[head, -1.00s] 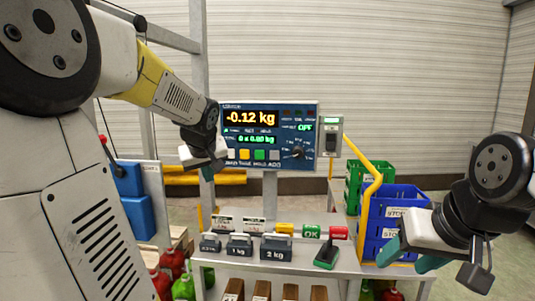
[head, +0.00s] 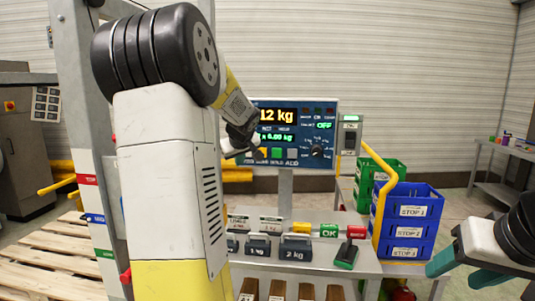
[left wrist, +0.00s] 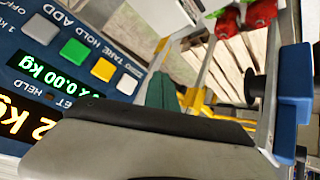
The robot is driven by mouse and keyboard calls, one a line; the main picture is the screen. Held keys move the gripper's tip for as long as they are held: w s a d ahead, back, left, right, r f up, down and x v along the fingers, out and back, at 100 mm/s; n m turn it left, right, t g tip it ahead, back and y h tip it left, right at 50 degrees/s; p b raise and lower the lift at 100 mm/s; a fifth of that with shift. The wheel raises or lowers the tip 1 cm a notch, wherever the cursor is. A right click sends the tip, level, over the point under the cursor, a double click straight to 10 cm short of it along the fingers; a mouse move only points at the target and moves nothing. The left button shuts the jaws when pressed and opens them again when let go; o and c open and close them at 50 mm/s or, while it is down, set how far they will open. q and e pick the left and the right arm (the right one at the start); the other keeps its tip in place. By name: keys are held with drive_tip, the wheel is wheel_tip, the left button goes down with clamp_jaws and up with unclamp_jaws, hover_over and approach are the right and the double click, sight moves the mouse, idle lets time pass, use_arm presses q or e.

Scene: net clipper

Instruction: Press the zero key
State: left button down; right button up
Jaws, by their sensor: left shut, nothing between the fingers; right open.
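The blue scale panel (head: 328,120) stands behind the bench, its left part hidden by my left arm in the head view. In the left wrist view the panel appears upside down with a row of keys: grey ADD (left wrist: 42,29), green HOLD (left wrist: 73,52), yellow TARE (left wrist: 103,69) and a whitish key (left wrist: 126,84) at the row's end, which is the zero key. My left gripper (left wrist: 160,91) is shut and empty, its teal tips close beside the whitish key; contact cannot be told. My right gripper (head: 465,270) is open and empty at the right.
Blue crates (head: 407,225) and green crates (head: 385,174) stand to the right by a yellow rail. A grey post (head: 80,90) rises at the left.

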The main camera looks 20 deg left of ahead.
use_arm(q)
drive_tip(key=w+a, duration=0.2)
drive_tip(key=w, duration=0.6)
drive_tip(key=shift+w, duration=0.1)
idle(1.9)
drive_tip(key=shift+w, duration=0.3)
drive_tip(key=shift+w+a, duration=0.15)
drive_tip(key=shift+w, duration=0.25)
idle(0.6)
idle(0.3)
drive_tip(key=shift+s+d, duration=0.2)
drive_tip(key=shift+s, duration=0.6)
drive_tip(key=s, duration=0.2)
drive_tip(key=s+d, duration=0.1)
drive_tip(key=s, duration=0.2)
drive_tip(key=shift+d, duration=0.1)
